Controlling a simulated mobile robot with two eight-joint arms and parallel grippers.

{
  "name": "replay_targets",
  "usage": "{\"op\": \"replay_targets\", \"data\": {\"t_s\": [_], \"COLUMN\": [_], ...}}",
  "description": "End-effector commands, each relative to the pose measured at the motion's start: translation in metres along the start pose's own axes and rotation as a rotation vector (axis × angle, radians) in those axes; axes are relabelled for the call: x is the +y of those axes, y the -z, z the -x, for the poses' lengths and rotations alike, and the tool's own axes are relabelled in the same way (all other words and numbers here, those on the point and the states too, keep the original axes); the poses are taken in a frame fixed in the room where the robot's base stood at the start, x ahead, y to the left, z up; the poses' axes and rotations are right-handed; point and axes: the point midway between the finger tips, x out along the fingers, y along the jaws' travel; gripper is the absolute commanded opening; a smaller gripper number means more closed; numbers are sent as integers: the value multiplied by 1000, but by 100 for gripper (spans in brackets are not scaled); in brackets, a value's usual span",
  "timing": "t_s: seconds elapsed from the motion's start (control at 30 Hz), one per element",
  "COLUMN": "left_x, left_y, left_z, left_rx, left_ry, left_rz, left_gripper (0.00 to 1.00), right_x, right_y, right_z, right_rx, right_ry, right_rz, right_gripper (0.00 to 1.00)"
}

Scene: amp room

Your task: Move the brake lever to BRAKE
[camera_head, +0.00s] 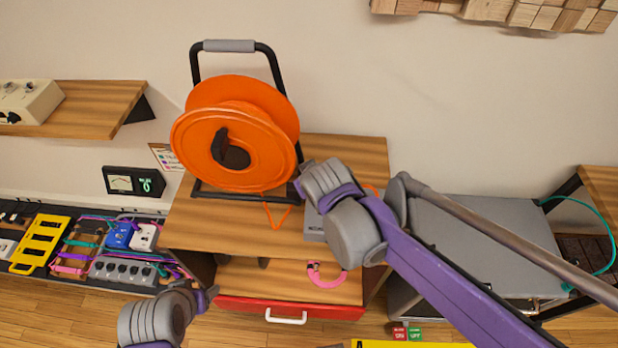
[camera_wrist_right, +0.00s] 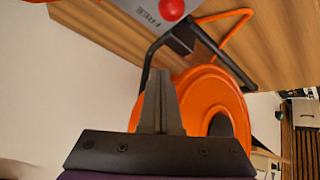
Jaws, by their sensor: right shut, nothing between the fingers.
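An orange cable reel (camera_head: 237,135) in a black frame stands on a wooden cabinet top. In the right wrist view a red knob (camera_wrist_right: 172,8) sits on a grey plate (camera_wrist_right: 140,8) marked FREE, cut off by the top edge. In the head view the grey box (camera_head: 314,228) is mostly hidden behind my right arm, and its knob is hidden. My right gripper (camera_head: 300,188) is shut and empty beside the reel frame's lower right; its fingers (camera_wrist_right: 160,100) show apart from the knob. My left gripper (camera_head: 208,296) is low at the left, in front of the cabinet; its jaw opening is unclear.
A red-fronted drawer (camera_head: 250,305) with a white handle is pulled out, holding a pink cable (camera_head: 324,277). An orange cord (camera_head: 277,216) lies by the reel. A pedalboard (camera_head: 90,245) is at left; a grey case (camera_head: 485,235) stands at right.

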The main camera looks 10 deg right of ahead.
Motion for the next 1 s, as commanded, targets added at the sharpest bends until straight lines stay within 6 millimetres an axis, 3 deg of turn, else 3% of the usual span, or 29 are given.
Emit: {"op": "replay_targets", "data": {"t_s": [0.2, 0.4, 0.9, 1.0], "left_x": [0, 0, 0, 0], "left_y": [3, 5, 6, 8], "left_z": [4, 7, 8, 10], "left_rx": [2, 4, 4, 6], "left_ry": [0, 0, 0, 0], "left_rz": [0, 0, 0, 0], "left_gripper": [70, 70, 70, 70], "right_x": [-5, -8, -8, 1], "right_y": [-7, -12, -15, -33], "right_z": [39, 63, 71, 73], "right_rx": [1, 0, -2, -28], "right_ry": [1, 1, -1, -5], "right_rz": [1, 1, -2, -35], "right_gripper": [0, 0, 0, 0]}}
